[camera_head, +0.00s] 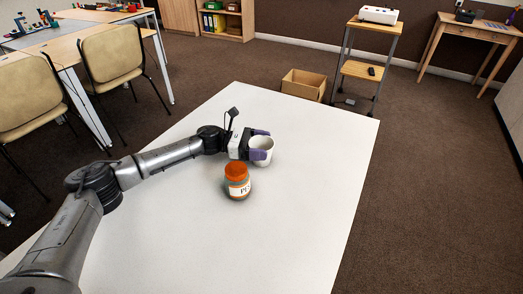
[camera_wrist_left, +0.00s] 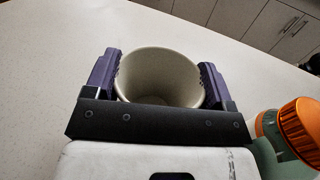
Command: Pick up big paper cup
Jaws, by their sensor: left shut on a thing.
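The big paper cup (camera_head: 263,150) is white and upright on the white table (camera_head: 301,119). In the left wrist view the cup (camera_wrist_left: 158,78) shows its open, empty mouth between two purple fingers. My left gripper (camera_head: 260,143) comes in from the left and is shut on the cup, one finger on each side. In the left wrist view the gripper (camera_wrist_left: 158,80) has both fingers against the cup's sides. The cup's base is partly hidden in the head view, and I cannot tell whether it touches the table. My right gripper is not in view.
A jar with an orange lid (camera_head: 237,180) stands on the table just in front of the cup; it also shows at the right of the left wrist view (camera_wrist_left: 290,135). The table's right and front areas are clear. A cardboard box (camera_head: 303,84) and a trolley (camera_head: 362,70) stand beyond the table.

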